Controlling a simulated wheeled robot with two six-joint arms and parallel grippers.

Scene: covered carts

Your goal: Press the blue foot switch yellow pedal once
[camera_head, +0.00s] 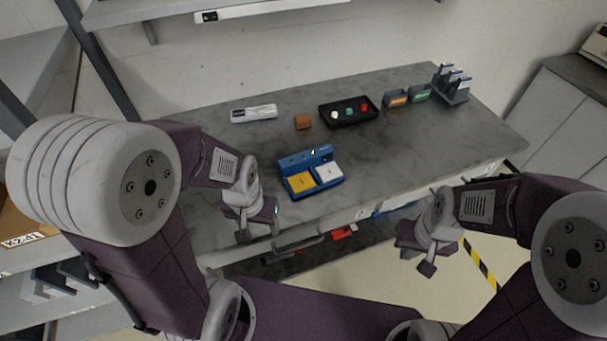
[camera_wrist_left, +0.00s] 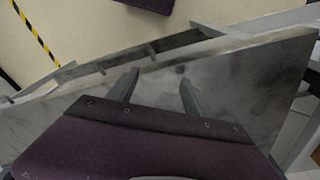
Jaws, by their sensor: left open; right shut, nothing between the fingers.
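The blue foot switch (camera_head: 306,158) lies on the grey counter in the head view. It has a yellow pedal (camera_head: 300,183) on the left and a white pedal (camera_head: 328,173) on the right. My left gripper (camera_head: 258,224) is open at the counter's front edge, to the left of and nearer than the yellow pedal, and apart from it. Its two spread fingers also show in the left wrist view (camera_wrist_left: 157,88), with bare counter beyond them. The foot switch is not visible in the left wrist view. My right gripper (camera_head: 425,262) is shut and empty, in front of the counter on the right.
The grey counter (camera_head: 420,140) is clear around the foot switch. Behind stand a black tray (camera_head: 340,122) with coloured buttons, a brown block (camera_head: 303,122), a white device (camera_head: 254,113), small bins (camera_head: 396,98) and a rack (camera_head: 452,85). A red item (camera_head: 344,231) lies below the front edge.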

